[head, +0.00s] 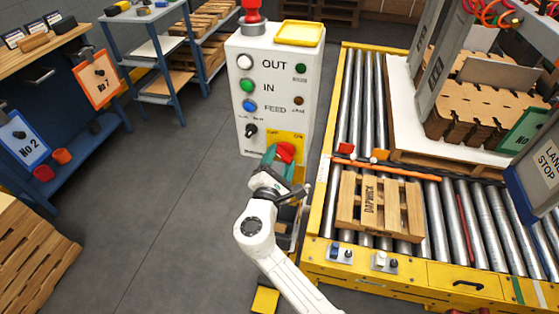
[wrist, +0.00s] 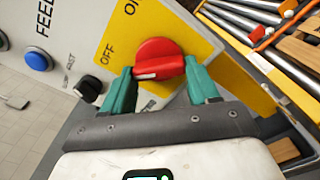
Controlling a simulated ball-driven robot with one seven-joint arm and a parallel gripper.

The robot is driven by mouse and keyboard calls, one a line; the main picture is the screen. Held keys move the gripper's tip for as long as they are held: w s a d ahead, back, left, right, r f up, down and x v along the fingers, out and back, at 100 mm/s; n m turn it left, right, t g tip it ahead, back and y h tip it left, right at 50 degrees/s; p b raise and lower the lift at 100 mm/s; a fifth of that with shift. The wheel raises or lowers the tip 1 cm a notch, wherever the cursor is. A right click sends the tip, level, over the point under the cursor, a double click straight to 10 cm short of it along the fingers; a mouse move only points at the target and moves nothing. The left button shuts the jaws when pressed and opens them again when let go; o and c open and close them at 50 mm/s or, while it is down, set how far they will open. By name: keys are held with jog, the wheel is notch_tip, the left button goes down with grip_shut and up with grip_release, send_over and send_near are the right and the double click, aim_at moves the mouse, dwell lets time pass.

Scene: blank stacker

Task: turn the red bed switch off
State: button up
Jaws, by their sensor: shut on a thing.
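The red bed switch (head: 286,151) is a round red knob on the yellow plate (head: 296,138) low on the front of the white control box. In the wrist view, the red switch (wrist: 158,52) has a raised grip bar with a white mark. The yellow plate (wrist: 190,22) carries the words OFF and ON, the latter partly cut off by the frame. My gripper (head: 283,164) is at the switch. In the wrist view, the teal fingers of my gripper (wrist: 160,78) are shut on the red switch, one on each side of its bar. I cannot tell which word the mark points at.
A black selector knob (head: 251,131) and a blue FEED button (head: 249,106) sit above and left of the plate. A red mushroom button (head: 251,12) and yellow tray (head: 299,33) top the box. A roller conveyor (head: 437,210) with a pallet (head: 380,206) stands right. Floor at left is clear.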

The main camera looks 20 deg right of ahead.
jog(key=shift+f, duration=0.15)
jog(key=o, duration=1.1)
jog(key=shift+c, duration=0.2)
jog(key=v, duration=1.1)
jog(key=shift+b, duration=0.45)
jog(key=s+d+f+m+g+y, duration=0.1)
jog(key=s+d+f+m+g, duration=0.3)
jog(key=s+d+m, duration=0.3)
jog(key=s+d+f+m+g, duration=0.4)
jog(key=d+f+g, duration=0.1)
jog(key=d, duration=0.3)
jog(key=s+f+m+g+y, duration=0.2)
jog(key=s+m+y, duration=0.2)
jog(key=s, duration=0.5)
jog(key=s+f+m+g+y, duration=0.2)
jog(key=s+m+y, duration=0.3)
jog(key=s, duration=0.4)
jog(key=shift+s+g, duration=0.3)
jog(key=shift+s, duration=0.1)
